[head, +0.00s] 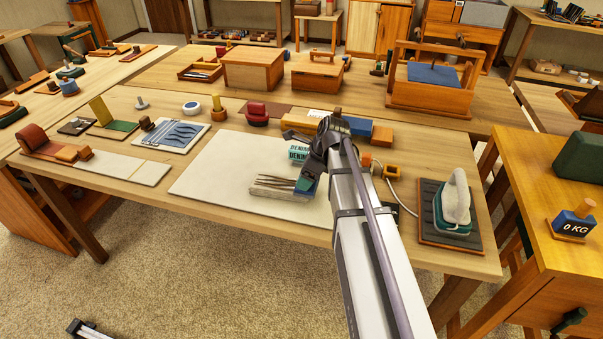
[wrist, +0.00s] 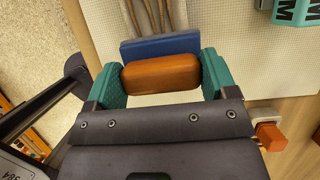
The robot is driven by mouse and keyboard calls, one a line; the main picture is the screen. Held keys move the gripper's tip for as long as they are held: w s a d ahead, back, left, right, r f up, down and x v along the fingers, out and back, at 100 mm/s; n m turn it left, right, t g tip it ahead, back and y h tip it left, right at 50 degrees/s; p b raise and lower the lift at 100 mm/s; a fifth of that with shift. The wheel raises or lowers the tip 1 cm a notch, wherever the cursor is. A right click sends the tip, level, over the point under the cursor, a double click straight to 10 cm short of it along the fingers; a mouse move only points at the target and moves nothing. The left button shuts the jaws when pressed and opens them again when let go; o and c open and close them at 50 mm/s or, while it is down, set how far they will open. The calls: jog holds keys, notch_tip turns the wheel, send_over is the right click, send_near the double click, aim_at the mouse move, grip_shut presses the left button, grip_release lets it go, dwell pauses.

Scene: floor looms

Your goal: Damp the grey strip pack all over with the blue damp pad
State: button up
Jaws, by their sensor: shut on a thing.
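My gripper (head: 311,181) is shut on the brown wooden handle of the blue damp pad (head: 306,190). In the wrist view, the teal fingers of my gripper (wrist: 162,77) clasp the handle from both sides, and the blue pad (wrist: 158,46) lies just beyond it. The grey strip pack (head: 272,187), a bundle of thin grey-brown strips, lies at the front of the pale mat. Its strips (wrist: 154,14) run up to the far edge of the pad in the wrist view. The pad is at the pack's right end; I cannot tell whether they touch.
The pale mat (head: 215,165) is mostly bare left of the pack. Teal DENIM packs (head: 299,153) stand close behind my gripper. An iron (head: 457,197) rests on a dark board (head: 428,218) at right. Small tools and boxes line the back of the table.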

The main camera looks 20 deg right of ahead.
jog(key=shift+d, duration=0.1)
jog(key=shift+w+a, duration=0.65)
jog(key=shift+a, duration=0.3)
jog(key=shift+w+a, duration=1.35)
jog(key=shift+a, duration=0.65)
jog(key=shift+w+a, duration=1.3)
jog(key=shift+a, duration=0.75)
jog(key=shift+w+a, duration=1.35)
jog(key=shift+a, duration=0.65)
notch_tip(320, 180, up, 6)
jog(key=p, duration=0.6)
